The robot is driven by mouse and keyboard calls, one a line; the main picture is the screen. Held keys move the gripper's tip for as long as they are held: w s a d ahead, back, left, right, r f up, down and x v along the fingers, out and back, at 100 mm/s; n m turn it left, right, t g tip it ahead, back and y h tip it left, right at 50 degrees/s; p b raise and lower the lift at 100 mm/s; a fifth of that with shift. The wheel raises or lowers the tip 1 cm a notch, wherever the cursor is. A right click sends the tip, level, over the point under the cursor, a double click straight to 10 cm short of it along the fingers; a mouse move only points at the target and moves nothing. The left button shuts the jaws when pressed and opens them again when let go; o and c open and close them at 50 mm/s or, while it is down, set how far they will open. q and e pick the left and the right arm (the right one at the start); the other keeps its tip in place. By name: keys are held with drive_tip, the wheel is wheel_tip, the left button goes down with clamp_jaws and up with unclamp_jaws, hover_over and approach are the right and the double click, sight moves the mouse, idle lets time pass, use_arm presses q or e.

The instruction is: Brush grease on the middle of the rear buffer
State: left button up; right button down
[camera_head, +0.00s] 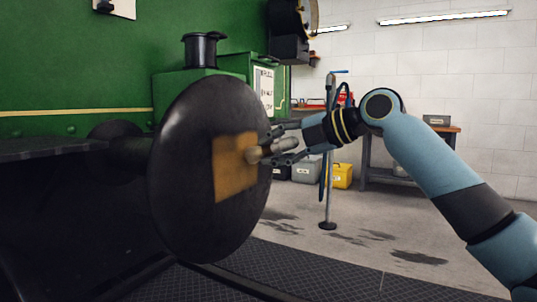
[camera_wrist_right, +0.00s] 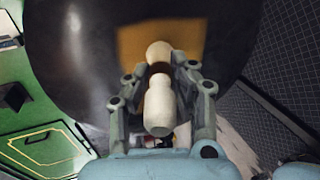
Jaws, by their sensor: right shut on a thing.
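The rear buffer (camera_head: 190,150) is a large dark round disc at the left of centre in the head view; it also fills the top of the right wrist view (camera_wrist_right: 80,65). A squarish orange-tan patch (camera_head: 232,180) covers the middle of its face. My right gripper (camera_head: 281,148) is shut on a pale wooden-handled brush (camera_head: 256,154), right in front of the patch. In the wrist view the brush (camera_wrist_right: 158,106) lies between the fingers, one end overlapping the patch. I cannot see its bristles or tell whether it touches the buffer. My left gripper is out of view.
The green tram body (camera_head: 80,70) stands behind the buffer at left. A thin stand (camera_head: 328,190) rises from the floor behind my right arm. A workbench (camera_head: 445,150) and a yellow container (camera_head: 342,175) are farther back. Floor at right is mostly free, with dark stains.

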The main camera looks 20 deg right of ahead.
sight(283, 146)
drive_tip(key=shift+w+d+b, duration=0.7)
drive_tip(key=shift+w+d, duration=0.55)
drive_tip(key=shift+d, duration=0.3)
use_arm(q)
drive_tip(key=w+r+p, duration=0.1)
drive_tip(key=p, duration=0.1)
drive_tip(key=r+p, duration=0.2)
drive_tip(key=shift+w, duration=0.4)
use_arm(e)
drive_tip(key=s+a+r, duration=0.2)
drive_tip(key=s+a, duration=0.7)
drive_tip(key=a, duration=0.3)
drive_tip(key=shift+s, duration=0.25)
drive_tip(key=shift+f, duration=0.1)
use_arm(q)
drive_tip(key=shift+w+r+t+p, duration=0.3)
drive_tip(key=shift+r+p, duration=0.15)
drive_tip(key=shift+p, duration=0.25)
use_arm(e)
drive_tip(key=s+d, duration=0.3)
drive_tip(key=s, duration=0.1)
drive_tip(key=shift+s+d, duration=0.35)
drive_tip(key=shift+d, duration=0.05)
